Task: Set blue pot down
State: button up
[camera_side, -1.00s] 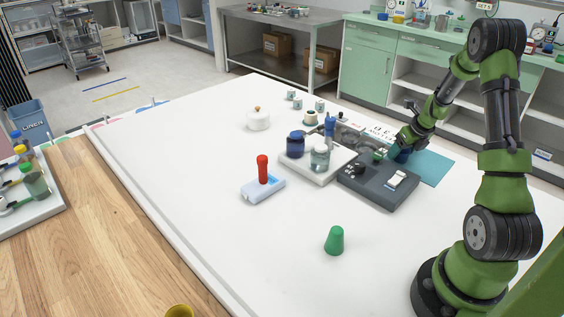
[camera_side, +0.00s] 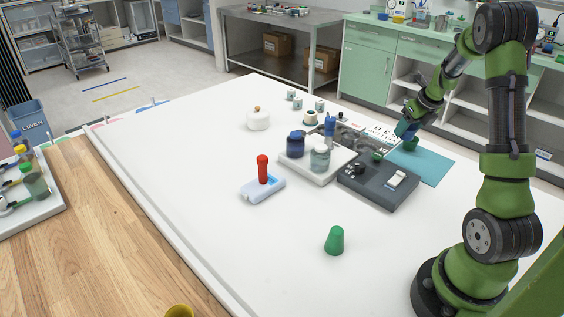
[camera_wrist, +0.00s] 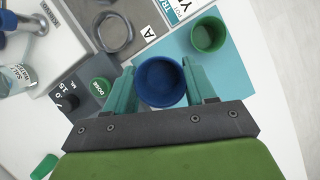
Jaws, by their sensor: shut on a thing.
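The blue pot (camera_wrist: 162,82) is round and open-topped, and it sits between the two teal fingers of my gripper (camera_wrist: 163,88) in the wrist view. My gripper is shut on it. In the side view my gripper (camera_side: 406,127) holds the blue pot (camera_side: 403,130) at the far right of the white table, seemingly above the surface. The green pot also shows in the wrist view (camera_wrist: 208,35), apart from the blue one, on the teal mat (camera_wrist: 232,75).
A dark grey device (camera_side: 375,185) with a dial and switch stands in front of the mat. A printed card (camera_side: 381,133) lies behind. The mat's right part is bare.

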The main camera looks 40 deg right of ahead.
jog(key=w+a+r+n+y, duration=0.1)
jog(key=w+a+n, duration=0.25)
jog(key=a, duration=0.55)
jog(key=w+a+n+y, duration=0.2)
jog(key=a+n, duration=0.2)
jog(key=a, duration=0.4)
jog(key=w+a+r+n+y, duration=0.1)
jog(key=w+a+n, duration=0.2)
jog(key=a, duration=0.6)
jog(key=s+a+n+g+y, duration=0.1)
jog(key=s+a+n, duration=0.15)
jog(key=a, duration=0.55)
jog(key=s+a+n+g+y, duration=0.1)
jog(key=s+a+n, duration=0.1)
jog(key=a+n, duration=0.35)
jog(key=shift+m, duration=0.35)
jog(key=x, duration=0.3)
jog(key=s+x, duration=0.1)
jog(key=x, duration=0.2)
jog(key=shift+s+a+f, duration=0.15)
jog(key=shift+a, duration=0.1)
jog(key=shift+f, duration=2.25)
jog(key=shift+f, duration=0.15)
jog(key=o, duration=1)
